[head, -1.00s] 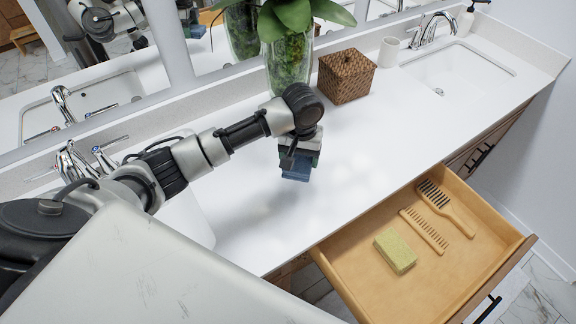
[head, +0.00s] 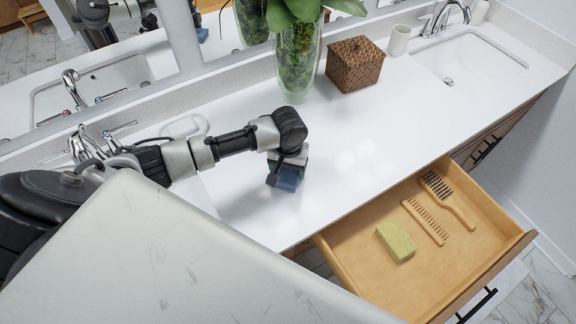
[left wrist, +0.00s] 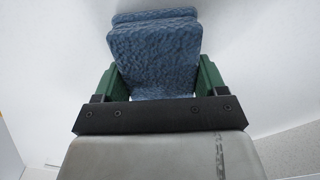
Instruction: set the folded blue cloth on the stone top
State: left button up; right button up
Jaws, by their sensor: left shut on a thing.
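The folded blue cloth (head: 289,179) is held in my left gripper (head: 283,165), over the white stone top (head: 370,140). In the left wrist view the cloth (left wrist: 155,50) sits between the green fingers of the left gripper (left wrist: 153,85), which are shut on it. The cloth appears close above the stone top; I cannot tell whether it touches. My right gripper is in neither view.
A glass vase (head: 296,62) with a plant and a woven box (head: 352,66) stand at the back. A white cup (head: 399,40) is beside the right sink (head: 465,68). An open drawer (head: 440,270) in front holds a sponge (head: 396,241), comb (head: 425,222) and brush (head: 446,199). The middle top is clear.

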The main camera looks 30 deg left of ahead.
pick_arm(q)
jog(key=o, duration=0.9)
jog(key=shift+f, duration=0.1)
notch_tip(320, 180, up, 12)
jog(key=shift+r+b, duration=0.15)
jog(key=shift+b, duration=0.35)
